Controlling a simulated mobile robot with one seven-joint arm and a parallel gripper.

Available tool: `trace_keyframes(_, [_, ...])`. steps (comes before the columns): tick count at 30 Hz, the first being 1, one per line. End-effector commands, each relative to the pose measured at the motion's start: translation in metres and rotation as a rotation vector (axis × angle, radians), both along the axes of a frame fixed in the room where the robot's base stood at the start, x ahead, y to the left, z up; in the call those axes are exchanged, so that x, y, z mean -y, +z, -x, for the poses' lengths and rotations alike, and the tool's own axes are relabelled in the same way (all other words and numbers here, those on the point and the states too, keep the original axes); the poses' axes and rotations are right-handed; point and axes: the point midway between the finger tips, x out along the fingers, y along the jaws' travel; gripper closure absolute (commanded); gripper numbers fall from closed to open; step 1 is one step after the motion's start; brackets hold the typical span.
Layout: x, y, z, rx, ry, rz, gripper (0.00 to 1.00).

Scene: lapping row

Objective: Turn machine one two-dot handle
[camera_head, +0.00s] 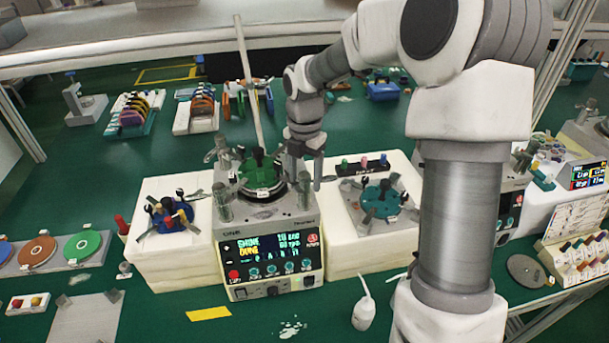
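Machine one (270,220), a pale box labelled "ONE" with a lit screen, stands at the centre in the head view. Its top carries a round green disc (262,182) with a dark green knobbed fixture (257,163). Grey upright handle-like posts stand around the disc, one at the front left (222,202) and one at the front right (305,192). Dot marks on them are too small to read. My gripper (306,180) points down over the machine's right side, fingers apart, close above the front-right post. I cannot tell whether they touch it.
White blocks flank the machine, with a blue fixture (171,216) on the left and a teal fixture (379,198) on the right. A thin pale rod (248,85) rises behind the disc. The front-left table has some clear green room.

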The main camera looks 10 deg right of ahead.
Motion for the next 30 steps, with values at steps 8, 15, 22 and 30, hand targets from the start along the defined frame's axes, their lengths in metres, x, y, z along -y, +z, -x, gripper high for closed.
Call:
trace_keyframes(8, [0.000,0.003,0.000,-0.001,-0.002,-0.001,0.35])
trace_keyframes(15, [0.000,0.041,-0.001,0.004,-0.002,0.001,0.35])
trace_keyframes(22, [0.000,0.099,-0.001,0.005,-0.002,-0.001,0.35])
trace_keyframes(30, [0.000,0.154,0.000,0.002,-0.001,-0.001,0.35])
